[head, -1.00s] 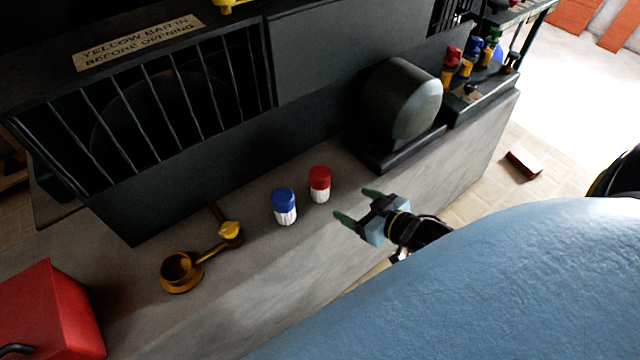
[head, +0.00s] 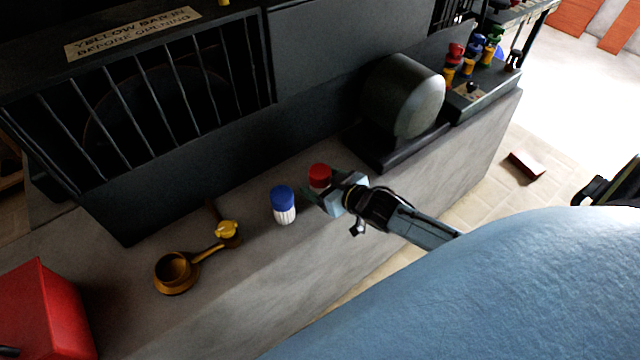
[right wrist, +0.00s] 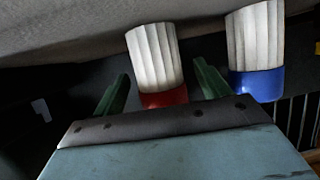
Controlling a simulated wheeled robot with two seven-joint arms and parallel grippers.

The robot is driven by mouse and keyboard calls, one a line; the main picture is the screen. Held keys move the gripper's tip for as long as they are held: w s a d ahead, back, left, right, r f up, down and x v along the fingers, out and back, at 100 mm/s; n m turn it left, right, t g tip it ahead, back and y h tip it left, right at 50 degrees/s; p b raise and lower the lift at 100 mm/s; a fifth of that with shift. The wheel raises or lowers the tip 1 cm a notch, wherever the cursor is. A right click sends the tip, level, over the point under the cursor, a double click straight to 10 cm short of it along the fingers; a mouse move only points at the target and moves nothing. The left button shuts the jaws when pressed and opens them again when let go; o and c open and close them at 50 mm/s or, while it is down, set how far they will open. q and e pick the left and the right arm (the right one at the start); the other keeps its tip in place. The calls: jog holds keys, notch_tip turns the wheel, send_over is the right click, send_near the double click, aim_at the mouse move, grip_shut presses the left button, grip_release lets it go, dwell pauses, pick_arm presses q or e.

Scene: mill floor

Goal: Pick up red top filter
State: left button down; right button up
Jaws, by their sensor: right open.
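The red top filter (head: 320,175) stands upright on the grey stone ledge, its white ribbed body partly hidden behind my right gripper (head: 318,196) in the head view. In the right wrist view the red top filter (right wrist: 156,62) appears inverted, between the two green fingers. My left gripper is not in view.
A brass ladle-like tool (head: 176,272) and a red box (head: 45,310) lie left on the ledge (head: 240,270). A dark rounded motor housing (head: 405,95) stands behind right. A barred dark machine (head: 170,100) backs the ledge.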

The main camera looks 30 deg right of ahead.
jog(key=shift+w+a+f, duration=0.1)
jog(key=shift+w+f, duration=0.1)
jog(key=shift+w, duration=0.25)
jog(key=c, duration=1.1)
